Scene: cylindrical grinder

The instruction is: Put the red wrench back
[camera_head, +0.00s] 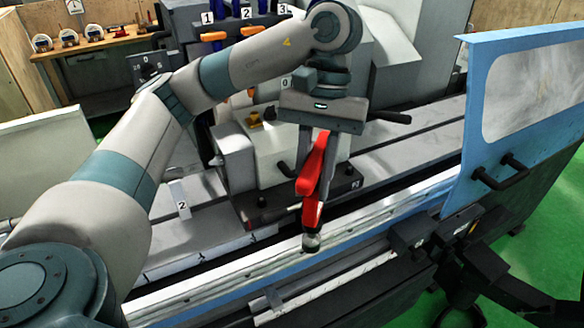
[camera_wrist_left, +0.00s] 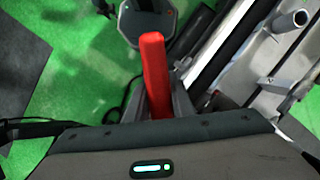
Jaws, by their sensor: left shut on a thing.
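The red wrench (camera_head: 313,165) hangs below my left gripper (camera_head: 312,194) in the head view. Its red body runs down between the two fingers and ends in a round metal head. The left gripper is shut on it, above the long metal rail of the grinder. In the left wrist view, the red wrench (camera_wrist_left: 155,72) shows as a flat red bar standing out from the gripper. My right gripper is not in view.
A rack with number tags 1, 2 and 3 (camera_head: 246,13) stands behind my arm, with blue and orange handles there. The grinder's blue door (camera_head: 470,110) with a window stands at the right. A wooden bench (camera_head: 92,45) with gauges is at the back left.

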